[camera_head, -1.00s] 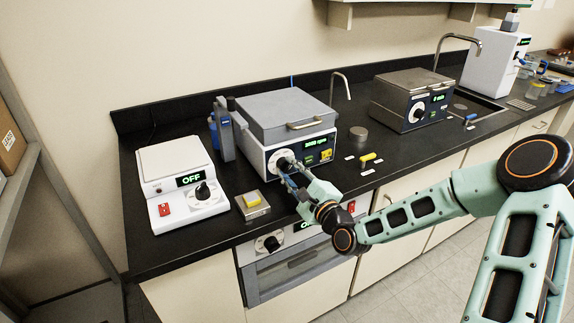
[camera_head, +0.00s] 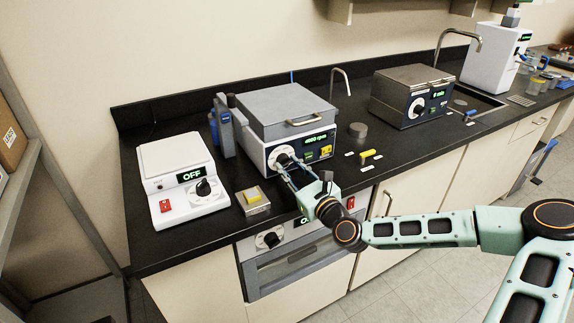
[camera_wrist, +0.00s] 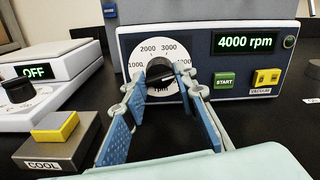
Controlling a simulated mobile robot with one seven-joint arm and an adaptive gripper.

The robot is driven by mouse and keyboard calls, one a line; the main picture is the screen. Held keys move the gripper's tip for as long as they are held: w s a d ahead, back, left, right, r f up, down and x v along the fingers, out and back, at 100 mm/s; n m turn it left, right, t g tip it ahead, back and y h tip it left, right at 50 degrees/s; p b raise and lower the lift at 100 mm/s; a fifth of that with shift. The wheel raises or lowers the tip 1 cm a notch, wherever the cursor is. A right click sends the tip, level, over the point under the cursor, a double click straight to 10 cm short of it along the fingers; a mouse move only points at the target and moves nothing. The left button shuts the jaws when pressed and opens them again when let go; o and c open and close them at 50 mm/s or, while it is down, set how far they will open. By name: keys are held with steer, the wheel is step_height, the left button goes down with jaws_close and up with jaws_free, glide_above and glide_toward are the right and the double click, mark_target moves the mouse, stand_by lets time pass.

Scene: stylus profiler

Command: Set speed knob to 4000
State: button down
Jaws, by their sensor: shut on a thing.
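The centrifuge-like device (camera_head: 290,112) with a grey lid stands on the black counter; its front panel also shows in the wrist view (camera_wrist: 200,110). Its display (camera_wrist: 247,41) reads "4000 rpm". The black speed knob (camera_wrist: 160,72) sits on a white dial (camera_wrist: 140,58) with 1000, 2000 and 3000 visible; the right-hand number is partly covered by a finger. My gripper (camera_wrist: 163,88) is at the knob, its two fingers shut on the knob's sides. It also shows in the head view (camera_head: 290,170), reaching in from the front right.
A green START button (camera_wrist: 224,80) and a yellow switch (camera_wrist: 266,78) are right of the knob. A white device reading OFF (camera_head: 185,200) and a grey block with a yellow top (camera_head: 252,200) stand to the left. A small yellow-handled item (camera_head: 368,155) lies to the right.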

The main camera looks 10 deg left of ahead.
steer(key=c, duration=1.5)
jaws_free()
steer(key=shift+c, duration=0.2)
steer(key=shift+v, duration=4.05)
steer(key=shift+d, duration=0.1)
